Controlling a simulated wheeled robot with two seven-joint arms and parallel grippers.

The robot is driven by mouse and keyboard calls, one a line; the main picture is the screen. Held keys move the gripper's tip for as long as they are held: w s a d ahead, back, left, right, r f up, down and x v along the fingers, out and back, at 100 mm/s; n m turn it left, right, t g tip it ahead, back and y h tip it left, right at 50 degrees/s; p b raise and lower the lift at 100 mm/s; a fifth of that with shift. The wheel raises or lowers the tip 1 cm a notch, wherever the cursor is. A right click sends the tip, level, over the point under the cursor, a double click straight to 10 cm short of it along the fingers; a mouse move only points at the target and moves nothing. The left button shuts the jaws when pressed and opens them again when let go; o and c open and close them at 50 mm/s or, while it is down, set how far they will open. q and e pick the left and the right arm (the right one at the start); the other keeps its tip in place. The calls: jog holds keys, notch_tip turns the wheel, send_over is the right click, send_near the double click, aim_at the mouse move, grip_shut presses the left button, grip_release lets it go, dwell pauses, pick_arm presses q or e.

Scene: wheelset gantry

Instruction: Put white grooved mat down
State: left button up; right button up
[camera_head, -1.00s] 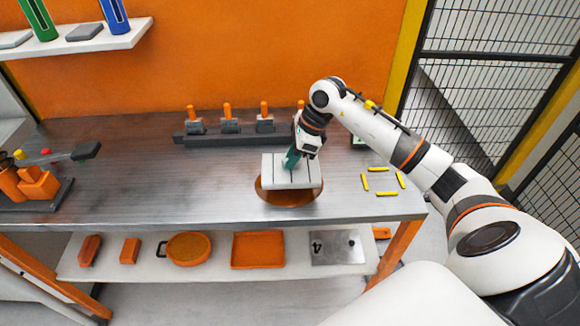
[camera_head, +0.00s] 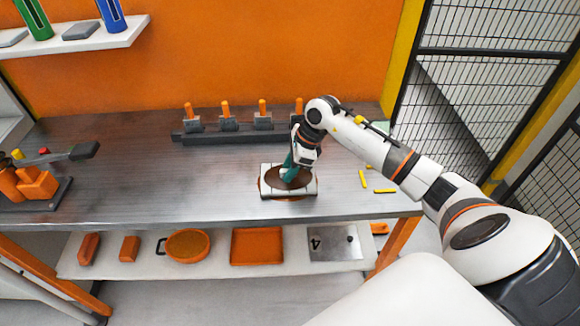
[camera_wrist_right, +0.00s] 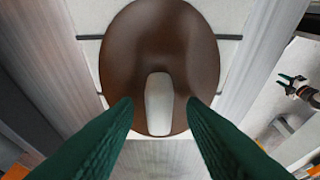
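The white grooved mat (camera_head: 267,185) lies low at the front right of the bench. A brown round surface (camera_head: 290,177) shows in its middle, and a little brown shows outside its edges. In the right wrist view the brown oval (camera_wrist_right: 120,60) covers the middle of the mat (camera_wrist_right: 88,50), whose dark grooves run out on both sides. A white rounded knob (camera_wrist_right: 158,104) stands out of the brown, between my right fingertips. My right gripper (camera_head: 288,168) is open over it; gaps show between knob and fingers (camera_wrist_right: 160,103).
A dark rack (camera_head: 230,134) with several orange-handled pieces stands behind. Yellow strips (camera_head: 385,191) lie to the right. An orange fixture (camera_head: 38,184) stands far left. The bench's left middle is clear. A lower shelf holds orange trays (camera_head: 257,246) and a numbered plate (camera_head: 335,243).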

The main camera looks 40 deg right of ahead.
jog(key=b+v, duration=0.2)
jog(key=v, duration=1)
dwell(0.3)
